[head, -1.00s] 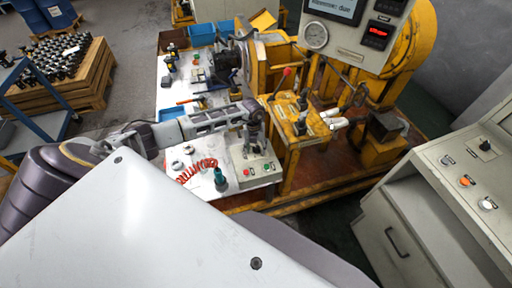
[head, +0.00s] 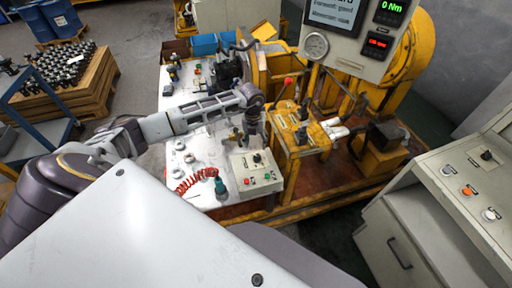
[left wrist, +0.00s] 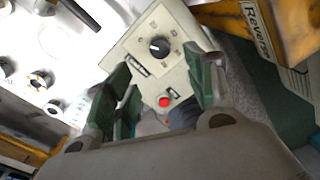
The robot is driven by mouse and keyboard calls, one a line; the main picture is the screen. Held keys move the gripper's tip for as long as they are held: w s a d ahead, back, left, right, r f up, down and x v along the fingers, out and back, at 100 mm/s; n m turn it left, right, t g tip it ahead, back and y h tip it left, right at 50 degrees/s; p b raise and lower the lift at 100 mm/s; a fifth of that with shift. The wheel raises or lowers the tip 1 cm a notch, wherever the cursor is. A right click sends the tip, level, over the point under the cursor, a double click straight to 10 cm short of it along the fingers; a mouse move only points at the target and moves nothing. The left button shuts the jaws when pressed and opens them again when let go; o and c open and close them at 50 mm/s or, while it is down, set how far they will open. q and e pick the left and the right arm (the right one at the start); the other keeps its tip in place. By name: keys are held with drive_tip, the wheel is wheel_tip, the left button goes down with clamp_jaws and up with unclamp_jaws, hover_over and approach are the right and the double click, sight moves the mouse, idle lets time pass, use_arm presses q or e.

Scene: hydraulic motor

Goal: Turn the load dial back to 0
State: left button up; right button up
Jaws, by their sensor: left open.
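The load dial (head: 257,158) is a black round knob on the top of a pale control box (head: 248,180). In the left wrist view the dial (left wrist: 160,48) has a white mark and stands apart from my fingers; the scale around it is too small to read. My left gripper (head: 247,142) is just behind and left of the dial, above the table, open and empty. Its green fingers (left wrist: 160,88) frame the box in the left wrist view, with a red button between them. A readout (head: 390,7) shows 0 Nm in green. My right gripper is not in view.
A red coiled cord (head: 195,180) and a teal-handled tool (head: 221,186) lie left of the box on the white table (head: 210,201). A yellow machine frame (head: 300,143) stands close on the right. A grey cabinet (head: 430,195) is further right.

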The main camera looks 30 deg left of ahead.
use_arm(q)
drive_tip(key=shift+r, duration=0.85)
